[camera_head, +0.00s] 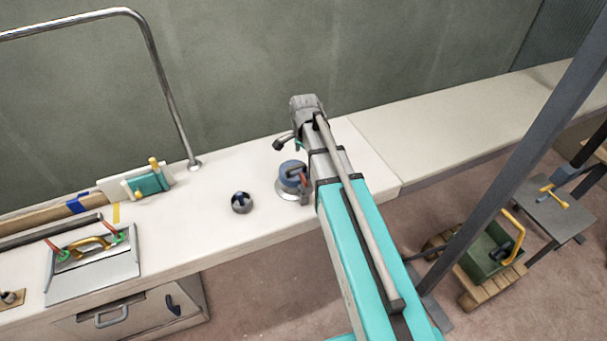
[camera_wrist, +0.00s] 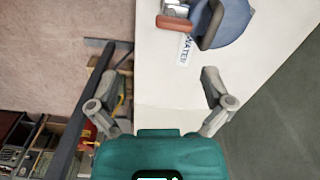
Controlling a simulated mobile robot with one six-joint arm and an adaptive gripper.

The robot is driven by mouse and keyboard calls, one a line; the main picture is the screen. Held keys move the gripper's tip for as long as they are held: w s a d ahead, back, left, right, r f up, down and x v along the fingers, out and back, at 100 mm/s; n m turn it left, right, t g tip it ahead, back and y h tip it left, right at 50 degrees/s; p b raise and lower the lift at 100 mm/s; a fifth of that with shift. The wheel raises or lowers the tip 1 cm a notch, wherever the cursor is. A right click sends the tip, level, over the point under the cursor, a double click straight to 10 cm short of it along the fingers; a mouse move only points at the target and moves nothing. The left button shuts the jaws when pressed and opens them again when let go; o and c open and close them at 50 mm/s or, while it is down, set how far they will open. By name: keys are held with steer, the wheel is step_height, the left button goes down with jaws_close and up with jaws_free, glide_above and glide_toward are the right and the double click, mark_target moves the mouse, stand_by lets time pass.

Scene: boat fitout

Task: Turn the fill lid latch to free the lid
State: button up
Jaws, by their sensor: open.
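The fill lid (camera_head: 291,169) is a blue round cap on a metal base on the white counter, just left of my arm. It also shows at the top of the wrist view (camera_wrist: 232,22), cut off by the edge. The latch (camera_head: 303,181) has a red handle at the lid's right side; in the wrist view the red handle (camera_wrist: 172,24) lies left of the lid. My gripper (camera_wrist: 160,82) is open and empty, its two fingers spread apart. The lid and latch lie beyond the fingertips, not between them. In the head view my arm hides most of the gripper.
A label reading "WATER" (camera_wrist: 185,50) lies beside the lid. A dark round fitting (camera_head: 241,202) sits left of the lid on the counter (camera_head: 215,228). A metal rail (camera_head: 165,80) rises farther left. The counter to the right (camera_head: 450,120) is clear. A grey post (camera_head: 510,165) stands at right.

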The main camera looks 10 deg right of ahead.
mark_target(303, 177)
steer(key=shift+w+r+m, duration=0.25)
steer(key=shift+w+m, duration=0.35)
steer(key=shift+w+r+m, duration=0.25)
steer(key=shift+w+m, duration=0.35)
steer(key=shift+f, duration=0.15)
step_height(303, 177, down, 14)
steer(key=b, duration=1.3)
steer(key=shift+r, duration=0.25)
steer(key=c, duration=0.9)
steer(key=shift+o, duration=0.2)
